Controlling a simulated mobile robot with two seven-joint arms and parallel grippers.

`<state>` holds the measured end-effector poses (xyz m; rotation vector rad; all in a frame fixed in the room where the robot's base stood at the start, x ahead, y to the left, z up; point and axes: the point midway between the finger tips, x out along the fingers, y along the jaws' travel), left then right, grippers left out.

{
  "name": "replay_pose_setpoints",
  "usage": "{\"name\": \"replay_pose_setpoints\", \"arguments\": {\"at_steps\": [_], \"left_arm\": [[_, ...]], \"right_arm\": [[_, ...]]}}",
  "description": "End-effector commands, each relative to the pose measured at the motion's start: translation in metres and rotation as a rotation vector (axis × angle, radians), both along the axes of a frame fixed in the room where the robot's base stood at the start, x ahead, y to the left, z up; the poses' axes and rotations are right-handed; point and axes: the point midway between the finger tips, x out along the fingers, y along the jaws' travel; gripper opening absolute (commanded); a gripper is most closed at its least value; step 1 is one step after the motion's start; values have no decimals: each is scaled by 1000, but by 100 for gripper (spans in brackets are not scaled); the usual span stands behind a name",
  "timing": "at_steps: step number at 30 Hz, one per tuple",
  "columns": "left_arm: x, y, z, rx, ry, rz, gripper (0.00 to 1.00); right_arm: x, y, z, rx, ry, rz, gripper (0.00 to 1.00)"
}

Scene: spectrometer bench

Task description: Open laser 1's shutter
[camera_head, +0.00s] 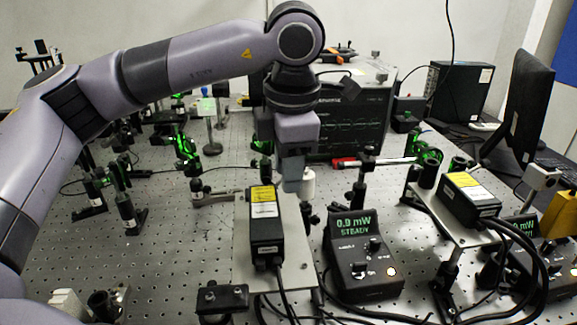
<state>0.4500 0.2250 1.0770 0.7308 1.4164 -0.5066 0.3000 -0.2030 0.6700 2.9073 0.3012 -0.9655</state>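A black laser box (266,240) with yellow and white labels lies on a grey mounting plate (298,265) at the lower middle. A second, similar laser box (468,212) sits on a raised plate at the right. I can read no number on either, so I cannot tell which is laser 1. My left gripper (292,186) points down just beyond the far end of the middle laser, at its right side. Its fingertips look close together, but I cannot tell whether they are shut or touch anything. The shutter is not clearly visible. My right gripper is not in view.
Another controller (510,270) stands at the right behind cables. Posts and optics, some lit green, cover the perforated bench (180,260). A large black instrument (350,120) and a monitor (518,105) stand behind.

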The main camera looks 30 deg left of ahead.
Motion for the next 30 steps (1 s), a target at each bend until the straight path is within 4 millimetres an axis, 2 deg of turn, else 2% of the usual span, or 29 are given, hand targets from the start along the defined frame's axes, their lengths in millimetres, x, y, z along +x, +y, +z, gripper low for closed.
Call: {"name": "replay_pose_setpoints", "arguments": {"at_steps": [9,11,12,13,20,30], "left_arm": [[0,0,-4,0,0,0,34],[0,0,-4,0,0,0,15],[0,0,-4,0,0,0,2],[0,1,-4,-1,-1,1,0],[1,0,-3,1,0,2,0],[5,-5,-6,140,105,3,0]], "right_arm": [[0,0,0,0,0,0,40],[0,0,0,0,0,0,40],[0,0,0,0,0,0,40],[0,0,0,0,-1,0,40],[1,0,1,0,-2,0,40],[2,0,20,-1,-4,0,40]]}}
